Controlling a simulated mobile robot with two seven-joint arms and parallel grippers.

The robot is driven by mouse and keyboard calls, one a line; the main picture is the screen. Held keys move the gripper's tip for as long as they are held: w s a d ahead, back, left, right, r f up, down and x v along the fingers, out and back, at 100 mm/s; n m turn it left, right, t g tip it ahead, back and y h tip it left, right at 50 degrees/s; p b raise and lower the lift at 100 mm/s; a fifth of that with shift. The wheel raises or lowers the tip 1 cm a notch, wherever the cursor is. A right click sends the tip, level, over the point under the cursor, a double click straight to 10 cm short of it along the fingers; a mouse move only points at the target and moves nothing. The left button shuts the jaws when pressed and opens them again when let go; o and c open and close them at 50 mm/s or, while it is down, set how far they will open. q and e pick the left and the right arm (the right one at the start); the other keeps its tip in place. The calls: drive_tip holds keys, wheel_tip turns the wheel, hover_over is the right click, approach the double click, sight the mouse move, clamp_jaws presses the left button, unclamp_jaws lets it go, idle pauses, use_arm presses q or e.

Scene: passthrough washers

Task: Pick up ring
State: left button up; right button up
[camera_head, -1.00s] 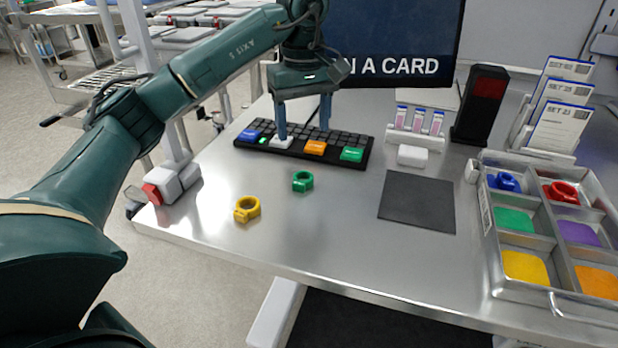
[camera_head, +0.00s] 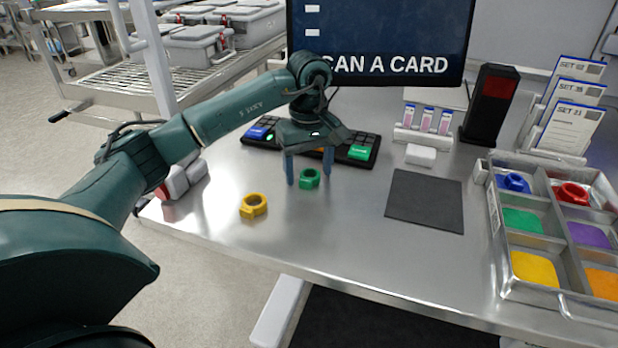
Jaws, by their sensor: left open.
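A green ring (camera_head: 310,179) lies on the metal table in front of the keyboard. My left gripper (camera_head: 308,182) is open above it, with one blue-grey finger on each side of the ring. I cannot tell whether the fingers touch it. A yellow ring (camera_head: 254,206) lies on the table to the left and nearer. A blue ring (camera_head: 513,182) and a red ring (camera_head: 572,194) sit in the back compartments of the tray at the right. My right gripper is not in view.
The divided tray (camera_head: 497,225) has coloured compartment floors. A dark mat (camera_head: 424,201) lies left of it. A keyboard (camera_head: 367,140) stands behind my gripper, partly hidden, below a screen (camera_head: 400,30). A black reader (camera_head: 488,105) and card holders are at the back right. The table's front is clear.

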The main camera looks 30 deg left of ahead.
use_arm(q)
drive_tip(key=c, duration=1.1)
